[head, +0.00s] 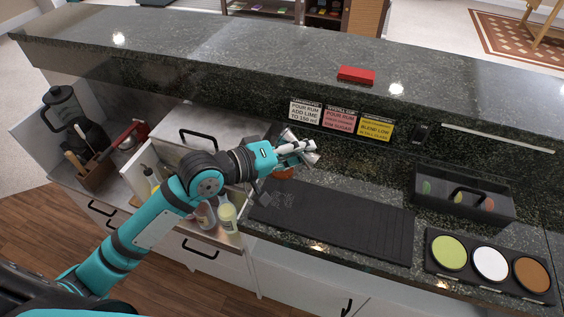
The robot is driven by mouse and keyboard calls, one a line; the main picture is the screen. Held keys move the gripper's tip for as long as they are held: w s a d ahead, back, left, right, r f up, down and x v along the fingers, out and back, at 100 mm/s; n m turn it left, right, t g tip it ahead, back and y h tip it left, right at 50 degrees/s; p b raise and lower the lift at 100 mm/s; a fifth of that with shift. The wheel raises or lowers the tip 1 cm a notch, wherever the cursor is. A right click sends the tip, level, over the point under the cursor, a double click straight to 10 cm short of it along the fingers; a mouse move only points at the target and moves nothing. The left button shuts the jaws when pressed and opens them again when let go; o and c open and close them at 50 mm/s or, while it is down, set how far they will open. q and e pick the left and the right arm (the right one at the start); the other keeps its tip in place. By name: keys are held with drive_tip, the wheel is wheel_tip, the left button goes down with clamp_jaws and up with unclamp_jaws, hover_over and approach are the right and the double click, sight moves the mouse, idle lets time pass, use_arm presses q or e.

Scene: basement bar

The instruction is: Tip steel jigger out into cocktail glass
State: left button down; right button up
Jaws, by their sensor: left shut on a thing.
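My left gripper (303,150) reaches in from the left and hangs above the back left part of the black bar mat (345,225). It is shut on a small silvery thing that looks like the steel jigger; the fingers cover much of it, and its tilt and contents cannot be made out. A faint clear shape on the mat, just below the gripper, looks like the cocktail glass (283,199); its outline is hard to see. My right gripper is not in view.
A black lidded box (463,194) and a tray of green, white and brown rounds (490,264) stand at right. Bottles (227,214) stand left of the mat. A raised dark ledge with a red block (356,75) runs behind. The mat's right part is clear.

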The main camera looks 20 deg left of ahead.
use_arm(q)
drive_tip(key=shift+r+b, duration=0.1)
drive_tip(key=shift+b, duration=0.2)
drive_tip(key=shift+d+f+n+t+h, duration=0.1)
drive_tip(key=shift+f+n+t+h, duration=0.25)
drive_tip(key=shift+n, duration=0.25)
drive_tip(key=shift+r, duration=0.15)
